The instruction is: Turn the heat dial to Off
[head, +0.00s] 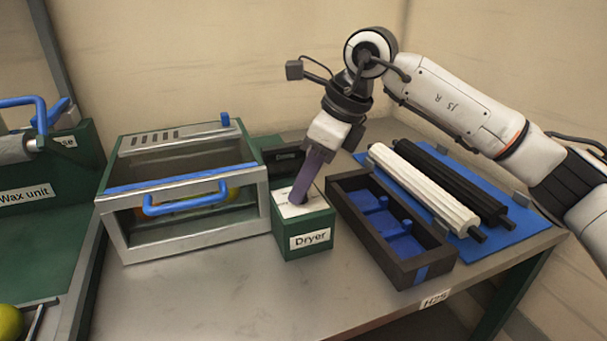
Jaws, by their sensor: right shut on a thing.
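The dryer's control box (304,241) is green with a white top face and a "Dryer" label on its front. My right gripper (298,196) comes down from above, tilted, with its purple fingers at that white top face. It is shut on the heat dial, which the fingers hide, so I cannot read the dial's setting. My left gripper is not in view.
Left of the box stands a metal dryer chamber (117,230) with a blue handle (185,204) and fruit inside. To the right are a dark tray (395,262) with blue parts and a blue mat (500,241) with white and black rollers. The table front is clear.

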